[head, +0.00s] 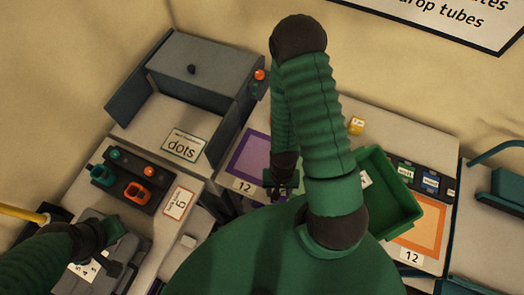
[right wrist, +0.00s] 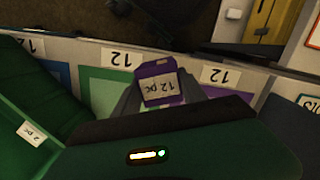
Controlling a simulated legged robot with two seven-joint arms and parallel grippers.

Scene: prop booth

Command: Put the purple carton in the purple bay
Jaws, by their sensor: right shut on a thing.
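The purple carton (right wrist: 165,69), with a white "12 pc" label, is held between the jaws of my right gripper (right wrist: 160,92) in the right wrist view. In the head view my right gripper (head: 283,188) is over the table by the right edge of the purple bay (head: 252,148), and the carton cannot be made out there. In the right wrist view the purple bay (right wrist: 238,96) lies right of the carton, and a green bay (right wrist: 99,98) lies left of it. I cannot tell the carton's height. My left gripper (head: 108,240) is low at the left, over a grey item; its jaws are unclear.
A green crate (head: 412,207) stands right of my right arm, near an orange bay (head: 435,233). A grey open box (head: 205,65) with a "dots" sign (head: 184,146) is behind at the left. A dark panel (head: 128,178) with green and orange parts sits at the left. A small yellow block (head: 356,126) lies behind.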

